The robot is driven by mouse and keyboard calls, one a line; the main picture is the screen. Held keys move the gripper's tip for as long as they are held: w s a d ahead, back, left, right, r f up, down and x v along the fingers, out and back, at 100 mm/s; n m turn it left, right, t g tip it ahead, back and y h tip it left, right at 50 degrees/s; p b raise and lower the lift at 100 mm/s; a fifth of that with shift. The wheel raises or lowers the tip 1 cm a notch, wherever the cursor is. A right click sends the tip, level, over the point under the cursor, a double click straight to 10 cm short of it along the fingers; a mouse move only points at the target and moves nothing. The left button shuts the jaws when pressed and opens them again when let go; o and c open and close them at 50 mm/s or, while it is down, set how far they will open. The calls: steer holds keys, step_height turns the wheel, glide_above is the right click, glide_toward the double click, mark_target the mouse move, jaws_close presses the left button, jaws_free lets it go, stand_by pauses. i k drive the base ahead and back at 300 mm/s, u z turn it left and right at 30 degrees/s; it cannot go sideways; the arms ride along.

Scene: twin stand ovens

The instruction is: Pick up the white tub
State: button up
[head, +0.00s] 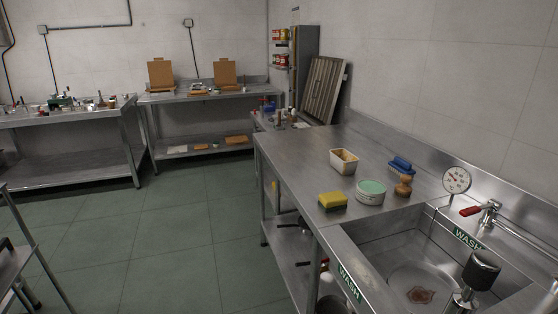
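A small white rectangular tub (344,161) stands upright on the steel counter by the sink, open at the top, with something tan inside. In front of it and to its right stands a round, pale-sided container (370,192) with a light green top. The two stand close together. Nothing is gripping either one.
A yellow-green sponge (332,201), a wooden-knobbed brush (404,186) and a blue brush (401,165) lie near the tub on the counter (300,150). The sink (410,270), red-handled tap (482,209) and dial gauge (456,180) are right. Green floor (170,240) is open at left.

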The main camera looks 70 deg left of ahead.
mark_target(343, 162)
steer(key=u, duration=2.7)
steer(key=i, duration=2.3)
steer(key=z, duration=0.05)
